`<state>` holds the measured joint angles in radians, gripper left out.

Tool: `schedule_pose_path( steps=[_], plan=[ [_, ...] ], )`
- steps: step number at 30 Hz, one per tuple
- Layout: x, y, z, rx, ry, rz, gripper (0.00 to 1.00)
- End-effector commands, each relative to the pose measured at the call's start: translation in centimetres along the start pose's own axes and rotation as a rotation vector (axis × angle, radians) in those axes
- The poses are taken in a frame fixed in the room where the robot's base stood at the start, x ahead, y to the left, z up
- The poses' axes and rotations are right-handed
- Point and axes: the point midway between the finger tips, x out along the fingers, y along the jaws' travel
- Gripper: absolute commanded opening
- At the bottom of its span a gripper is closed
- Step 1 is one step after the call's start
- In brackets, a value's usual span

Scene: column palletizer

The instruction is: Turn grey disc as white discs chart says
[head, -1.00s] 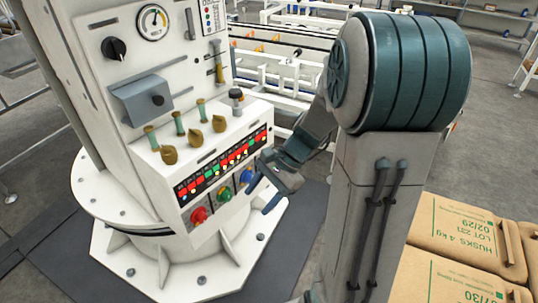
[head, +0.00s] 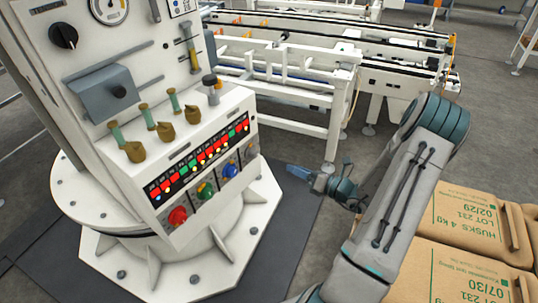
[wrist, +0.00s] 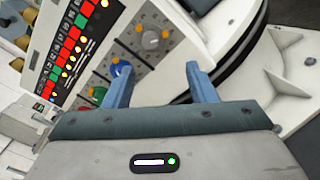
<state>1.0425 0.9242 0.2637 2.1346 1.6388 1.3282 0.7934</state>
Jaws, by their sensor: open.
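The grey disc (wrist: 150,41) is a round knob with a yellow mark, on the lower row of the control panel; in the head view it is the small knob (head: 250,152) at the row's right end. Several small marks surround it. A small white chart (head: 182,5) is cut off by the top edge of the head view; its pattern cannot be read. My gripper (wrist: 161,82) is open and empty. Its two blue fingers point toward the panel, with the grey disc beyond the gap between them. In the head view my gripper (head: 300,172) is apart from the panel, to its right.
Beside the grey disc are blue (head: 230,168), green (head: 205,191) and red (head: 178,216) knobs. Lit indicators (head: 200,158) and brown-handled levers (head: 165,130) are above. Brown sacks (head: 475,225) lie at right. A white conveyor frame (head: 300,90) stands behind.

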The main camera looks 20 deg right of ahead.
Motion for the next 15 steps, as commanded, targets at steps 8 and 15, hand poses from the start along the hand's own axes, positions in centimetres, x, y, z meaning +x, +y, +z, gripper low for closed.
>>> schedule_pose_path(
  steps=[8,15],
  plan=[
    [3.8,2.1,-0.4,-0.024,0.003,0.005,0.51],
    [9.1,1.4,-0.3,-0.017,0.002,0.004,0.51]
  ],
)
